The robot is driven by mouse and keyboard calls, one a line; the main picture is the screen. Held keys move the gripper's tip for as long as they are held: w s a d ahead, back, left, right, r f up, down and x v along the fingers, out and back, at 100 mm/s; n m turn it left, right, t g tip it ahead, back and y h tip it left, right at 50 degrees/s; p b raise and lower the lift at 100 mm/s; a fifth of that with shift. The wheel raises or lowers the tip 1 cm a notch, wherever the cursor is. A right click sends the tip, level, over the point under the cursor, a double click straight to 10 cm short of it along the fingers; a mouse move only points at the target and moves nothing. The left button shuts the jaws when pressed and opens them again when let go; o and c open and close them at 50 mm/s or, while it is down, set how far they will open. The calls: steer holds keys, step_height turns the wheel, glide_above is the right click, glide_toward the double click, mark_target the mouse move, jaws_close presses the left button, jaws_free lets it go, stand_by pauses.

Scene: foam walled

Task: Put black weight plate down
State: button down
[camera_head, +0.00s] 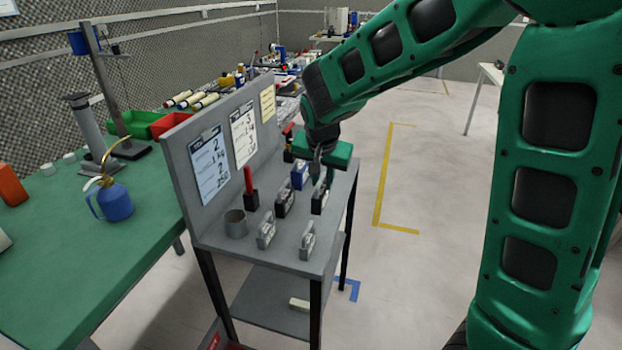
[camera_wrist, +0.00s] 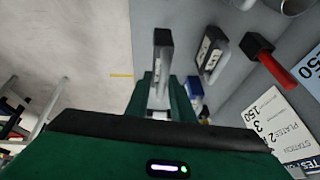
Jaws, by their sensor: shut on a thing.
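My gripper (camera_head: 318,172) is over the grey top of a small stand (camera_head: 345,185). It is shut on the black weight plate (camera_head: 319,202), a dark upright block, and partly hides its upper part. In the wrist view the plate (camera_wrist: 163,38) shows beyond my fingers (camera_wrist: 158,98), near the edge of the grey top. I cannot tell if its underside touches the top. A similar dark weight (camera_head: 284,205) stands beside it on the left, apart from it.
Two grey weights (camera_head: 267,232) (camera_head: 308,243), a grey cup (camera_head: 236,222), a red-handled black tool (camera_head: 250,190) and a blue block (camera_head: 299,174) share the top. A backboard with paper sheets (camera_head: 208,165) rises on the left. Open floor (camera_head: 420,260) lies right.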

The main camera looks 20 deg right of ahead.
mark_target(324, 189)
steer(key=shift+w+d+f, duration=0.2)
steer(key=shift+d, duration=0.1)
steer(key=shift+f, duration=2)
steer(key=c, duration=1.5)
jaws_free()
steer(key=shift+f, duration=0.1)
steer(key=shift+c, duration=0.2)
